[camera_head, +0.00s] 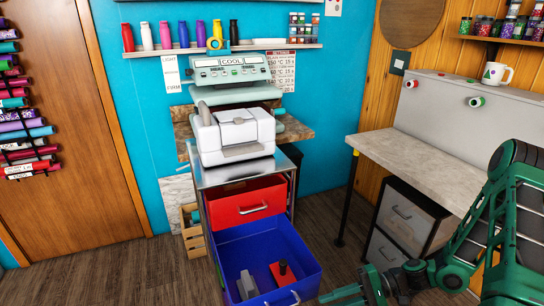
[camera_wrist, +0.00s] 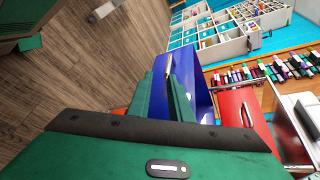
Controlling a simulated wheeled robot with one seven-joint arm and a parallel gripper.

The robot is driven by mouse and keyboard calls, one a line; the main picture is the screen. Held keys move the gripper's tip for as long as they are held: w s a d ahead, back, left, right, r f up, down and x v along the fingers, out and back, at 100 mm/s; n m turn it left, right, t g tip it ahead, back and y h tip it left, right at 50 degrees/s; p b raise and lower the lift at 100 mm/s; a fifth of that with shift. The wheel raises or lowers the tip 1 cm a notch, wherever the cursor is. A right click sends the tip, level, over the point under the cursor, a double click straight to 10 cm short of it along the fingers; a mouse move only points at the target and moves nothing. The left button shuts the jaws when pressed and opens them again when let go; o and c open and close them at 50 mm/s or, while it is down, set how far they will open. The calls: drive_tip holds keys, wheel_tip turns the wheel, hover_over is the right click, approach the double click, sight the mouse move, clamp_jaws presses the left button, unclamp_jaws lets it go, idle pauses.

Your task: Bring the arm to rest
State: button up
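My green arm reaches in from the right edge of the head view, bent at the elbow. My gripper (camera_head: 352,288) hangs low at the bottom of that view, to the right of the open blue drawer (camera_head: 304,255). In the wrist view my gripper (camera_wrist: 168,75) shows two green fingers with a gap between them and nothing held. The blue drawer (camera_wrist: 188,72) lies beyond the fingertips there.
The blue drawer holds a grey item (camera_head: 247,285) and a red-and-black item (camera_head: 283,272). A red drawer (camera_head: 262,205) above it is also pulled out. A white machine (camera_head: 235,132) tops the cart. A worktop (camera_head: 425,160) and drawer cabinet (camera_head: 408,215) stand right.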

drive_tip(key=s+d+r+n+g+h, duration=0.1)
drive_tip(key=s+d+r+h, duration=0.2)
drive_tip(key=d+r+h, duration=0.4)
drive_tip(key=s+d+r+n+h, duration=0.1)
drive_tip(key=s+d+r+h, duration=0.15)
drive_tip(key=d+r, duration=0.4)
drive_tip(key=s+d+r+m+t+h, duration=0.1)
drive_tip(key=s+d+r+h, duration=0.1)
drive_tip(key=s+d+r, duration=0.2)
drive_tip(key=s+d+r+m+t+h, duration=0.1)
drive_tip(key=s+d+r+m+h, duration=0.1)
drive_tip(key=s+r, duration=0.6)
wheel_tip(320, 180, up, 3)
drive_tip(key=d+h, duration=0.1)
drive_tip(key=d, duration=0.1)
drive_tip(key=shift+d+f, duration=0.2)
drive_tip(key=shift+d, duration=0.15)
drive_tip(key=shift+w, duration=0.15)
drive_tip(key=shift+w+f, duration=0.25)
drive_tip(key=shift+w, duration=0.25)
